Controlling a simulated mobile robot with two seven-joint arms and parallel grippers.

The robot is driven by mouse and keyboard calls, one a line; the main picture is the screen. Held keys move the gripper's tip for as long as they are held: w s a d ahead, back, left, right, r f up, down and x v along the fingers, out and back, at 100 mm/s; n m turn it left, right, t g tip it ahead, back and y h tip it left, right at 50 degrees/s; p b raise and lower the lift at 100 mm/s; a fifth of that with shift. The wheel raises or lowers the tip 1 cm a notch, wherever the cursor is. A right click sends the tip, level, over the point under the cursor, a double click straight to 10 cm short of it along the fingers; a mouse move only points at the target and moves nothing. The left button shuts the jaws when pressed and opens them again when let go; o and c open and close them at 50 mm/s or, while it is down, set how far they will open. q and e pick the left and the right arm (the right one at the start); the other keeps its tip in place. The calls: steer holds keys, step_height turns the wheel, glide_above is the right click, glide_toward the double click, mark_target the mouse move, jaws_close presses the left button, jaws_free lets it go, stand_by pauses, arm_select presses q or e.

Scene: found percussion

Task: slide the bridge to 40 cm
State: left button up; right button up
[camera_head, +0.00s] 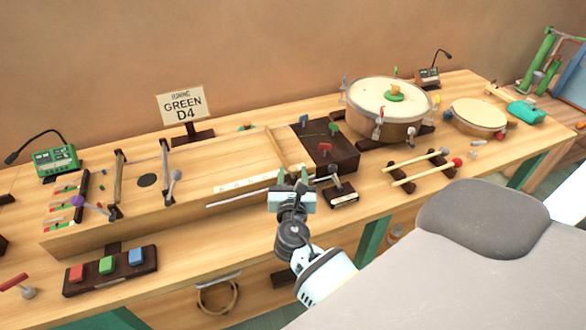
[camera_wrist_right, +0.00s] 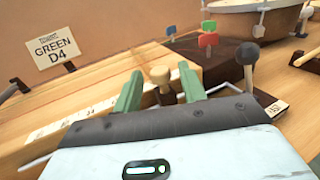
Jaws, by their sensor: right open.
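The long wooden string box (camera_head: 215,160) lies across the bench, with a pale marked scale strip (camera_head: 248,182) along its front edge. The bridge (camera_head: 276,148) looks like a light wooden bar standing across the box near its right end. My right gripper (camera_head: 292,182) is at the box's front edge, close to the bridge's near end. In the right wrist view its green fingers (camera_wrist_right: 158,90) are open, with a round wooden knob (camera_wrist_right: 160,75) showing between them. I cannot tell whether the fingers touch it. My left gripper is not in view.
A dark block with coloured flags (camera_head: 324,146) borders the box's right end. A small dark block with a grey-headed stick (camera_head: 341,193) stands just right of my gripper. A sign reading GREEN D4 (camera_head: 184,104) is behind. A drum (camera_head: 388,105) stands at the right.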

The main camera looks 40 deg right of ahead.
steer(key=shift+x, duration=1.2)
jaws_close()
